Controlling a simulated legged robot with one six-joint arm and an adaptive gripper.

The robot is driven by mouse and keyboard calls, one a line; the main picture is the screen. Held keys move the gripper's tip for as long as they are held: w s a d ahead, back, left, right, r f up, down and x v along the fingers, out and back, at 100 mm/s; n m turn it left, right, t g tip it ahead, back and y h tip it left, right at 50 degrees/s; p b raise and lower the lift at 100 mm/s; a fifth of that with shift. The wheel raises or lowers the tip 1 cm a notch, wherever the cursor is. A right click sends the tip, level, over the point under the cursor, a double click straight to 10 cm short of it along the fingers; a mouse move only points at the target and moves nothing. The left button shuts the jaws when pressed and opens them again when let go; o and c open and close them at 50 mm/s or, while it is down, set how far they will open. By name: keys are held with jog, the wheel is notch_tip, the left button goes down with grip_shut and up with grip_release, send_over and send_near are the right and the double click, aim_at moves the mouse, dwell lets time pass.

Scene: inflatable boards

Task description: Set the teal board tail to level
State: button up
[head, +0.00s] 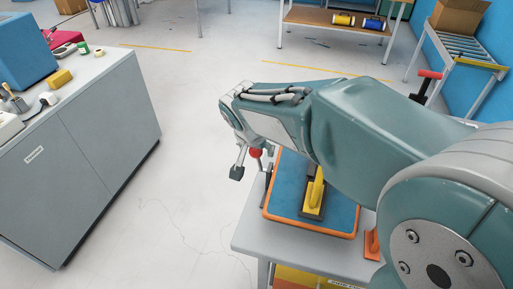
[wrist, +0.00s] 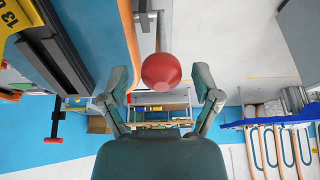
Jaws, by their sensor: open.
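A flat board with a teal-blue top and an orange edge (head: 283,185) lies on a grey table; its edge also shows at upper left in the wrist view (wrist: 131,30). A red ball knob (wrist: 161,71) on a thin grey rod hangs beside the board's edge in the wrist view. It also shows small in the head view (head: 255,153). My gripper (wrist: 161,84) is open, with one finger on each side of the knob and visible gaps to both. The gripper (head: 252,170) is at the board's left side in the head view, partly hidden by my arm.
A yellow-handled block (head: 315,190) sits on the board. The table top (head: 250,237) has an orange piece (head: 372,245) at right. A grey cabinet (head: 90,140) with tools stands at left, with clear floor between. A shelf table (head: 335,17) stands behind.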

jog(key=shift+a, duration=0.15)
grip_shut()
jog(key=shift+w+d+r+g+y, duration=0.2)
jog(key=shift+w+g, duration=0.25)
jog(key=shift+w, duration=0.15)
jog(key=shift+w+d+r+g+y, duration=0.15)
jog(key=shift+w+d+g, duration=0.1)
jog(key=shift+w+g, duration=0.3)
jog(key=shift+w+d+r+g+y, duration=0.1)
jog(key=shift+w+d+g+y, duration=0.1)
jog(key=shift+w+g, duration=0.35)
jog(key=shift+w+d+r, duration=0.1)
jog(key=shift+w+d, duration=0.05)
jog(key=shift+w, duration=0.35)
jog(key=shift+w+d, duration=0.15)
jog(key=shift+w, duration=0.35)
grip_release()
jog(key=shift+w, duration=0.1)
